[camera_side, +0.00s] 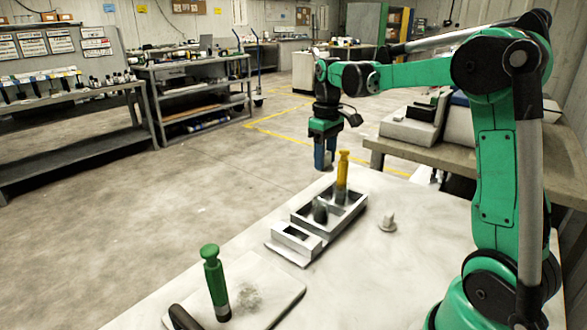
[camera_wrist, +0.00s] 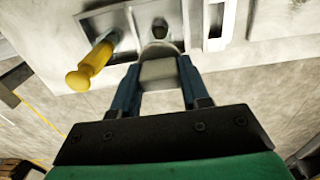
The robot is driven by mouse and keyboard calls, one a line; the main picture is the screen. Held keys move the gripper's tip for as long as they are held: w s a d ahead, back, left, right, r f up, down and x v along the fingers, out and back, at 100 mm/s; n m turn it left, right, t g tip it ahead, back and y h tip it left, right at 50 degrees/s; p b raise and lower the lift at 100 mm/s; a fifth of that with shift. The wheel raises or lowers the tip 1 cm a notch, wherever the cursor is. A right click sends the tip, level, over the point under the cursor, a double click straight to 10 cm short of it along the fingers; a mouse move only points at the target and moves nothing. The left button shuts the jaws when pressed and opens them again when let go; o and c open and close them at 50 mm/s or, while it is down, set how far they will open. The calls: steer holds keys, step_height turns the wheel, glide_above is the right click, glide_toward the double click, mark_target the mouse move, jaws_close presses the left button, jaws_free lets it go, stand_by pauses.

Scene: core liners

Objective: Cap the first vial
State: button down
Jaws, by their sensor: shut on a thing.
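My gripper (camera_side: 325,163) points down above the far end of the rack, behind the yellow-handled tool in the side view. In the wrist view its blue fingers (camera_wrist: 160,80) are shut on a pale grey piece (camera_wrist: 160,71), which looks like a cap. The piece is hardly visible in the side view. The grey rack (camera_side: 296,239) stands on the white table. One dark vial (camera_side: 320,211) stands in it, and a dark round top also shows in the wrist view (camera_wrist: 160,28). I cannot tell whether the held piece touches anything. A pale stepped cap (camera_side: 388,222) stands on the table right of the rack.
A yellow-handled tool (camera_side: 343,168) stands upright in the rack, close beside my gripper; it also shows in the wrist view (camera_wrist: 90,67). A green-handled tool (camera_side: 211,275) stands on a pale board (camera_side: 275,283) at the front left. The table right of the rack is mostly clear.

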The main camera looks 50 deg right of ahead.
steer(key=shift+w+f, duration=0.1)
steer(key=shift+f, duration=3.15)
steer(key=shift+f, duration=0.2)
jaws_free()
steer(key=shift+r, duration=0.15)
steer(key=shift+r, duration=3.4)
